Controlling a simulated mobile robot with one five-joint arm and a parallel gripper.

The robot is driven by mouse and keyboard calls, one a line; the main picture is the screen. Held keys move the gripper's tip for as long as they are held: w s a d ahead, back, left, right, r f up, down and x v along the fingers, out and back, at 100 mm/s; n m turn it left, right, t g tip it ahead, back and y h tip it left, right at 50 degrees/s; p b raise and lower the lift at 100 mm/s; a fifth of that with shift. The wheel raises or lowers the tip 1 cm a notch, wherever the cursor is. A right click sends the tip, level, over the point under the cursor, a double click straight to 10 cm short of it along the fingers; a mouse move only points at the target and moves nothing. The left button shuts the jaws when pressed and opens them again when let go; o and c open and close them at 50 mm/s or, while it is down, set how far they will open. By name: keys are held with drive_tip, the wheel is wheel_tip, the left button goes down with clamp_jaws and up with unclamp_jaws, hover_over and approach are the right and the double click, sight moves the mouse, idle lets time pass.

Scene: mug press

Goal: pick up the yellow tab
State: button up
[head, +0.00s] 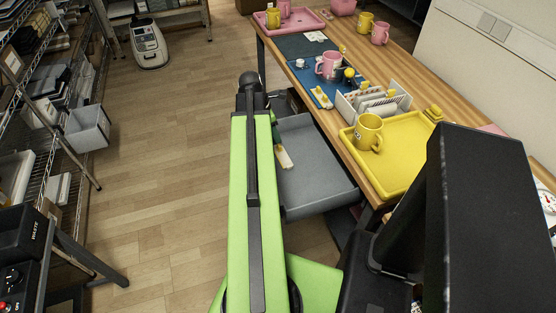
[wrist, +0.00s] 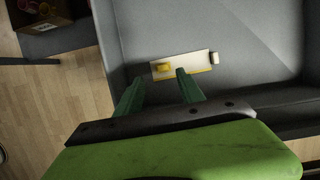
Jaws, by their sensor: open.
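A small yellow tab (wrist: 162,68) sits at the left end of a cream strip with a yellow edge. The strip (wrist: 196,63) lies in a grey tray (wrist: 235,30); its pale end also shows in the head view (head: 285,158), beside the end of my arm. My gripper (wrist: 160,78) is open and empty, with its two green fingers apart. In the wrist view the right fingertip overlaps the strip's near edge and the left fingertip is left of and nearer than the strip. I cannot tell the height gap. In the head view my arm hides most of the gripper.
The grey tray has raised walls and stands beside the wooden table (head: 408,78). On the table are a yellow tray (head: 410,135) with a yellow mug (head: 368,131), a white rack (head: 375,103), a pink mug (head: 328,65) and another cream-and-yellow strip (head: 321,97).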

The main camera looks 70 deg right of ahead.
sight(279, 145)
drive_tip(key=shift+x, duration=0.8)
drive_tip(key=b+x, duration=0.5)
drive_tip(key=shift+s+a+f, duration=0.1)
drive_tip(key=shift+a+f, duration=0.1)
drive_tip(key=shift+r, duration=0.2)
clamp_jaws()
